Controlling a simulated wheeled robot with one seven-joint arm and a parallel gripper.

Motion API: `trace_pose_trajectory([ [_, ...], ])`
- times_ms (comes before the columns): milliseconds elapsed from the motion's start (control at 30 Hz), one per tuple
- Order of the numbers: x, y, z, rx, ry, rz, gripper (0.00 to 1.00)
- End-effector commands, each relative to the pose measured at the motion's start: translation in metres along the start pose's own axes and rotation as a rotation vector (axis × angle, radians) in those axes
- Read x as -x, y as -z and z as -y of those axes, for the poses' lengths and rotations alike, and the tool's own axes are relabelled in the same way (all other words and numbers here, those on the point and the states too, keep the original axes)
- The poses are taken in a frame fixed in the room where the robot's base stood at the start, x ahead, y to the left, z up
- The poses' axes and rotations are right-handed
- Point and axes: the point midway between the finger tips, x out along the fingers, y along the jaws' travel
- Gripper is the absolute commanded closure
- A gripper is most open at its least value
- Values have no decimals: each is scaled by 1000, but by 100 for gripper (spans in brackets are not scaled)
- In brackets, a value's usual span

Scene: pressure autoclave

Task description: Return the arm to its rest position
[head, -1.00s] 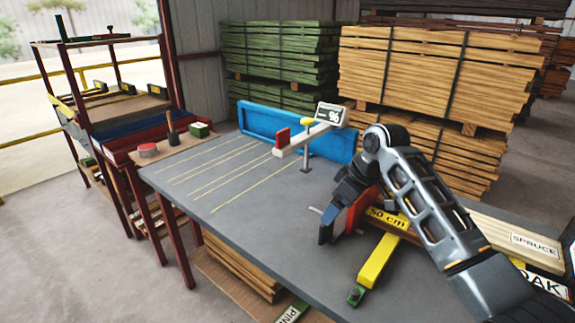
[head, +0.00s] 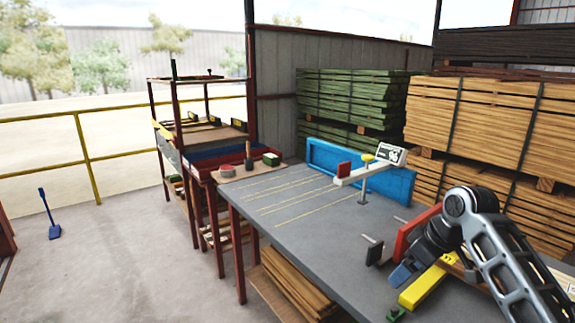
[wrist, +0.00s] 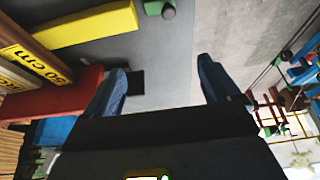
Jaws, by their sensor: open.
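My gripper (head: 402,272) is at the right of the grey table in the head view, low over its near part. It points down beside a red piece (head: 418,230) with a dark end and a metal pin. In the wrist view, my two blue fingers (wrist: 162,80) are spread apart with nothing between them. The left finger is close to the red piece (wrist: 60,95); I cannot tell whether they touch. My arm rises from the gripper to a dark joint and comes back down at the lower right of the head view.
A yellow bar (head: 424,287) with a green end lies close to my gripper. A blue panel (head: 330,165) and a measuring stand (head: 363,172) are farther back on the table (head: 290,235). Lumber stacks (head: 470,120) stand behind. Open floor (head: 110,250) lies left, with a blue shovel (head: 53,229).

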Motion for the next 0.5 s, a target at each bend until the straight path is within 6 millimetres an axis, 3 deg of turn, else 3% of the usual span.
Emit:
trace_pose_trajectory([
  [500,-42,-4,46,-49,12,-112,11],
])
